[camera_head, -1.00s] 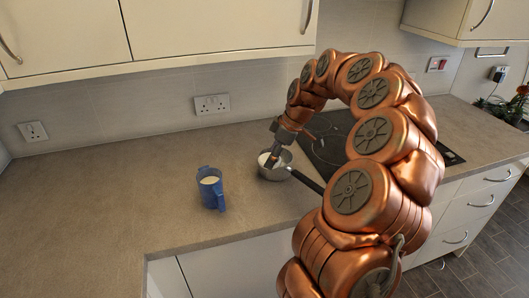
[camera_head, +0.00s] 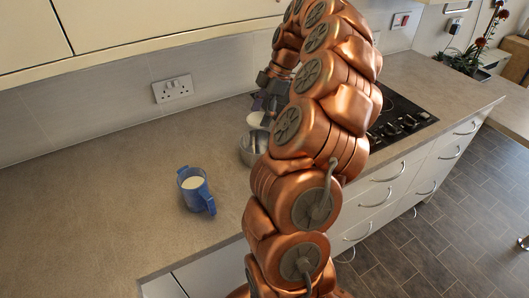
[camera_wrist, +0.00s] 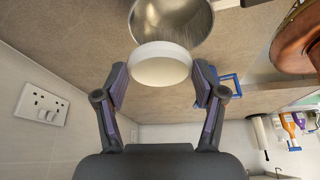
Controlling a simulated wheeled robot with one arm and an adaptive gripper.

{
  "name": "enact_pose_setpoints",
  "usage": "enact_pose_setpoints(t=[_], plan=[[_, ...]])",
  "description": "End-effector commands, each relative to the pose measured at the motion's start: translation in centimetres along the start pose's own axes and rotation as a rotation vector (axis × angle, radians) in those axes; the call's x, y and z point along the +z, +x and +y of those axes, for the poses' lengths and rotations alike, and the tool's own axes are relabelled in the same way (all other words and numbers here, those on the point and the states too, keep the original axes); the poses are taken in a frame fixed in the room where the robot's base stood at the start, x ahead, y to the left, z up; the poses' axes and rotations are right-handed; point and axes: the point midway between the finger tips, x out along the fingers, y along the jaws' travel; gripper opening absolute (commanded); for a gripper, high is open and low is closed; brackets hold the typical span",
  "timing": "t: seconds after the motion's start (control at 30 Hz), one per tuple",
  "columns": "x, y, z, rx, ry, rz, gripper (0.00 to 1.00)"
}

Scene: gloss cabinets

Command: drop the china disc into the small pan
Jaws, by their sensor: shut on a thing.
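The white china disc (camera_wrist: 160,64) sits between the two fingers of my gripper (camera_wrist: 160,76), which is shut on it. In the head view, the disc (camera_head: 256,119) shows as a pale patch below my gripper (camera_head: 262,104). The small pan (camera_head: 250,148) is a round metal pan on the counter, partly hidden by my arm. In the wrist view, the pan (camera_wrist: 172,16) shows just beyond the disc, which overlaps its rim in the picture. The disc appears to be held above the pan; the exact gap cannot be told. The pan's handle is hidden in the head view.
A blue mug with white contents (camera_head: 194,186) stands on the counter left of the pan. The black hob (camera_head: 400,118) lies right of my arm. A wall socket (camera_head: 173,89) is behind. The counter's left part (camera_head: 80,210) is clear.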

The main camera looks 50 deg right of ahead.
Motion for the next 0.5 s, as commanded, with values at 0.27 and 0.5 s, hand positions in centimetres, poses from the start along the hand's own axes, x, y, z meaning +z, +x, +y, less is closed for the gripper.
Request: enact_pose_setpoints(t=[0.27,0.5], plan=[[1.1,2.6,-0.1,-0.003,0.003,0.0,0.34],[1.6,3.8,0.0,-0.001,0.002,0.0,0.34]])
